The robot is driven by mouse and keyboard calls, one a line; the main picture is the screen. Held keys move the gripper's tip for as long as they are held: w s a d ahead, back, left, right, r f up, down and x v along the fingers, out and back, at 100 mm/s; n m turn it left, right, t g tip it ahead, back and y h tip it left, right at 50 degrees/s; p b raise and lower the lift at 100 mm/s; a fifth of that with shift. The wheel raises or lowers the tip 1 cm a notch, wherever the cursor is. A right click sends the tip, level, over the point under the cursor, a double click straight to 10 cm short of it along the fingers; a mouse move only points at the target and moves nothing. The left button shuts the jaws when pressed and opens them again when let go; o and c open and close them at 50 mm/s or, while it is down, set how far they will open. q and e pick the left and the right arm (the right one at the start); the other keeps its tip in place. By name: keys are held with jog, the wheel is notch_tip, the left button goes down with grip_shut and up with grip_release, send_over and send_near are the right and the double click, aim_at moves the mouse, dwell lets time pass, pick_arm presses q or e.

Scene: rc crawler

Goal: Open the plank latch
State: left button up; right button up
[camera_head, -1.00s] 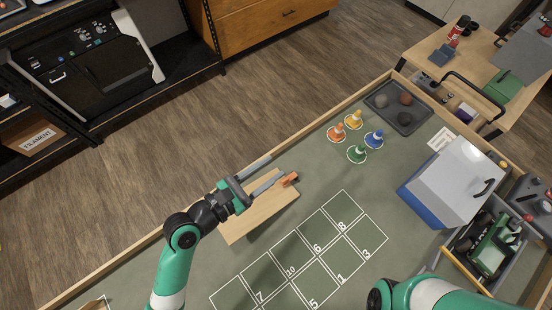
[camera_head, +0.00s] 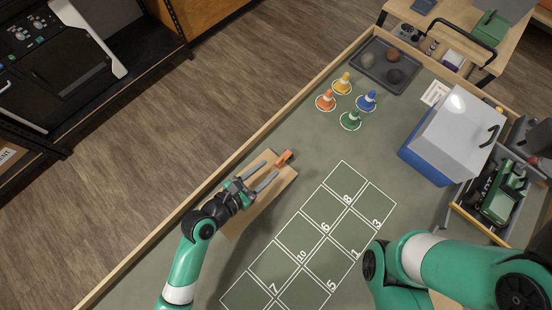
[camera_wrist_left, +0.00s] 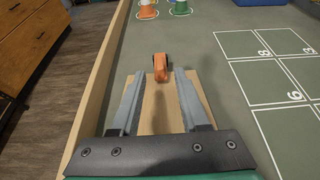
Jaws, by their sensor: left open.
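A light wooden plank (camera_head: 286,182) lies on the green table top near its left wooden edge. A small orange latch (camera_head: 284,158) sits at the plank's far end. My left gripper (camera_head: 270,168) is open and empty above the plank, its fingers pointing at the latch. In the left wrist view, the orange latch (camera_wrist_left: 160,66) appears between the two fingertips and slightly beyond them, with the plank (camera_wrist_left: 160,108) below. I cannot tell whether the fingers touch anything. My right arm enters at the lower right; its gripper is out of view.
Orange (camera_head: 326,100), yellow (camera_head: 342,84), blue (camera_head: 367,101) and green (camera_head: 351,119) cones stand beyond the plank. A dark tray (camera_head: 361,69) holds several rocks. A numbered white grid lies right of the plank. A white and blue box (camera_head: 447,140) stands at right.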

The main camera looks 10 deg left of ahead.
aim_at(278, 162)
pick_arm(q)
jog(key=b+x, duration=0.1)
jog(key=x, duration=0.4)
grip_shut()
